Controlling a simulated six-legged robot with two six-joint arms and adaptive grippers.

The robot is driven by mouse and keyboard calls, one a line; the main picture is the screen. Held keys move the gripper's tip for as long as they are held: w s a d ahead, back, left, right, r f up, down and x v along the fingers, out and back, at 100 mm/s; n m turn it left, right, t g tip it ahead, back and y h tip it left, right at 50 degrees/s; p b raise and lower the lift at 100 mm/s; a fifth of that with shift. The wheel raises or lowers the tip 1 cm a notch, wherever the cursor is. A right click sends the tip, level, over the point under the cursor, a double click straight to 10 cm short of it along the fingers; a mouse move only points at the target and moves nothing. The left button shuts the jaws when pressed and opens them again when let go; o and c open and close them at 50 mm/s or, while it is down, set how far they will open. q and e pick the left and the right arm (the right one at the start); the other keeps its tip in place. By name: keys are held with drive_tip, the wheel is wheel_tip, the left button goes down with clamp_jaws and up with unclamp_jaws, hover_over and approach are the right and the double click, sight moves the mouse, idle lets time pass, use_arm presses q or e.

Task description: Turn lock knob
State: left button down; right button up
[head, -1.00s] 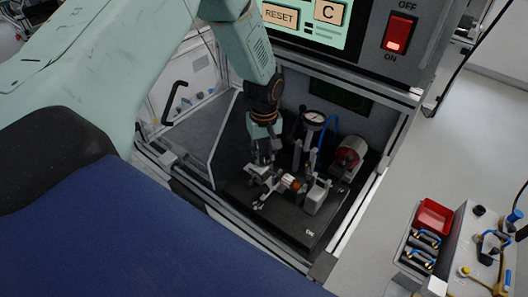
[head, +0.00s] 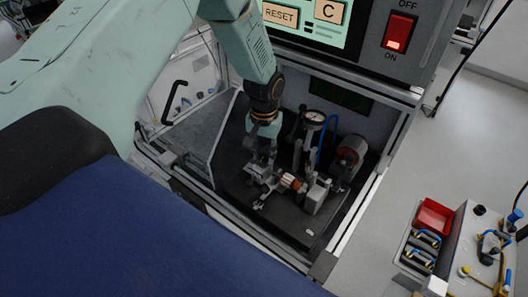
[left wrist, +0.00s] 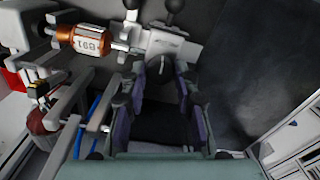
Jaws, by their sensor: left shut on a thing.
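My left gripper (head: 260,165) reaches down into the test cabinet, at the left end of the clamping fixture (head: 258,190). In the left wrist view its two fingers (left wrist: 160,78) stand on either side of a small dark knob (left wrist: 159,68) on the grey metal block (left wrist: 172,47). The gripper is shut on this knob, though the contact itself is hard to see. The copper-wound part (head: 291,181) lies in the fixture beside the gripper; its white label shows in the left wrist view (left wrist: 93,43). My right gripper is not in view.
A round gauge (head: 314,118) with a blue hose and a motor-like cylinder (head: 350,154) stand behind the fixture. The cabinet frame (head: 357,213) bounds the space. An open door with a black handle (head: 175,102) is at left.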

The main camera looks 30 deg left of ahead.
sight(264, 156)
use_arm(q)
drive_tip(key=m, duration=0.4)
drive_tip(key=shift+w+m+b, duration=0.1)
drive_tip(key=shift+m+b, duration=0.2)
drive_tip(key=m, duration=0.4)
drive_tip(key=shift+r+m+b, duration=0.1)
drive_tip(key=shift+m+b, duration=0.2)
drive_tip(key=c, duration=1)
unclamp_jaws()
wheel_tip(264, 156, up, 12)
drive_tip(key=shift+s, duration=0.2)
idle(0.3)
